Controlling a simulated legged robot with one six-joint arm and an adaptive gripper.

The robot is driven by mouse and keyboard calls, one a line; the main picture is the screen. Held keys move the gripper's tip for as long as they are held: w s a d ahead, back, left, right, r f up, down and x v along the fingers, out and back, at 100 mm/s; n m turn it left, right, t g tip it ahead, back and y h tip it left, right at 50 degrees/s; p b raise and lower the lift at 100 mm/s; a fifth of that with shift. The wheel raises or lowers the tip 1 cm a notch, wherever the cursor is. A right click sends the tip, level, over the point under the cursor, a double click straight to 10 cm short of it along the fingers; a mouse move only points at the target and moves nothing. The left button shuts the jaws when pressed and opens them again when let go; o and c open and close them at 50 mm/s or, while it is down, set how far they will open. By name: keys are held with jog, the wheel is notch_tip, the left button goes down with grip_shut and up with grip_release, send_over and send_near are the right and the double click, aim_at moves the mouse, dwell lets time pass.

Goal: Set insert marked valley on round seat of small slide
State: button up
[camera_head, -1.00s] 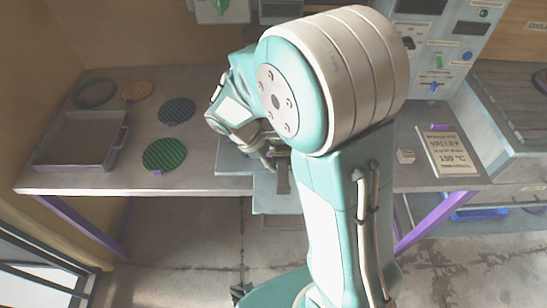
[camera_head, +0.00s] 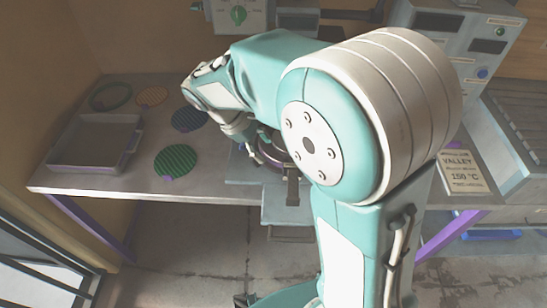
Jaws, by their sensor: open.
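A card (camera_head: 461,172) at the right reads VALLEY and 150 °C. My gripper (camera_head: 272,165) is open, pointing down to the right, over or beside a round dark part with a purple edge (camera_head: 272,160) near the grey slide plate (camera_head: 240,170). My arm hides much of this area, so I cannot tell whether they touch.
A grey tray (camera_head: 60,160) stands at the left table edge, with a dark green ring (camera_head: 110,96) behind it. A control panel (camera_head: 480,50) stands at the back right, beside a ribbed grey unit (camera_head: 520,125).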

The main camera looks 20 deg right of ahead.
jog(key=s+d+r+m+t+y, duration=0.2)
jog(key=s+r+m+t+y, duration=0.1)
jog(key=s, duration=0.4)
jog(key=s+d+r+m+t+y, duration=0.2)
jog(key=s+d+r+m+t, duration=0.1)
jog(key=s+m, duration=0.5)
notch_tip(320, 180, up, 3)
jog(key=shift+s+f+m+t+y, duration=0.2)
jog(key=shift+m+t+y, duration=0.1)
jog(key=shift+t+y, duration=0.15)
